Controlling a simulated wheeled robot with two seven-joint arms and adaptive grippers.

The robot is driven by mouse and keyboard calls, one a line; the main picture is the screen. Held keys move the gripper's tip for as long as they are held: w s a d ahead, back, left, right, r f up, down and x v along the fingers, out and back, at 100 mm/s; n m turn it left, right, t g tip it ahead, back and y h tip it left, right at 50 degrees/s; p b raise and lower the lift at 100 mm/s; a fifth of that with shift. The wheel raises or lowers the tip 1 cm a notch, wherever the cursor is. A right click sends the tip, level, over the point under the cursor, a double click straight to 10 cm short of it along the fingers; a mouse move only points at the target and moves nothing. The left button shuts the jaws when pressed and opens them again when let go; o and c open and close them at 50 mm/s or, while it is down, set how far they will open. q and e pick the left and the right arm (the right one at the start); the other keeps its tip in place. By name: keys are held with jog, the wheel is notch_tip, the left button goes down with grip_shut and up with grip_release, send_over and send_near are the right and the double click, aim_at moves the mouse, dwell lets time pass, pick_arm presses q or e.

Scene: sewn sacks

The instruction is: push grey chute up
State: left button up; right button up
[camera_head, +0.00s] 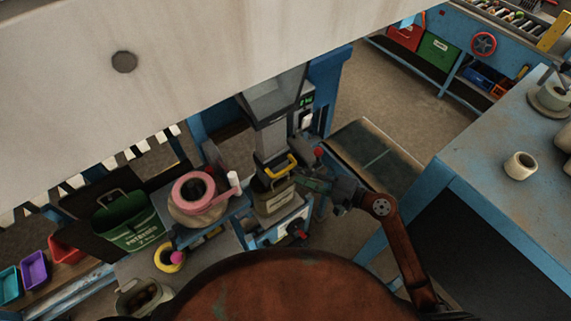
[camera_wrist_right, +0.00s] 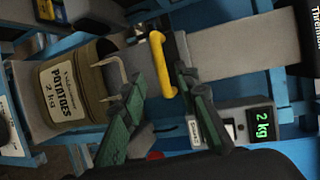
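The grey chute (camera_head: 271,138) hangs below a wider grey funnel in the head view, with a yellow handle (camera_head: 283,170) near its lower end. In the wrist view the chute (camera_wrist_right: 235,50) runs to the right, and its yellow handle (camera_wrist_right: 161,62) lies between the fingertips of my right gripper (camera_wrist_right: 164,85). The right gripper (camera_head: 312,183) is open, with a finger on either side of the handle; I cannot tell whether either touches it. My left gripper is not in view.
A potato sack (camera_head: 273,204) stands under the chute; its label shows in the wrist view (camera_wrist_right: 62,88). A green "2 kg" display (camera_wrist_right: 261,124) is beside the chute. A pink-ringed roll (camera_head: 193,192) sits left, a blue-edged table (camera_head: 500,140) right.

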aim_at(285, 169)
jog(key=p+x, duration=0.1)
jog(key=x, duration=0.3)
jog(key=shift+w+a+r+p, duration=0.1)
jog(key=shift+a+r+p, duration=0.1)
jog(key=shift+p, duration=0.2)
jog(key=shift+p+x, duration=0.35)
jog(key=shift+x, duration=0.65)
jog(key=shift+f, duration=0.25)
jog(key=c, duration=0.7)
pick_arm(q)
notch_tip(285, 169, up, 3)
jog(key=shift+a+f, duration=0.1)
pick_arm(e)
grip_shut()
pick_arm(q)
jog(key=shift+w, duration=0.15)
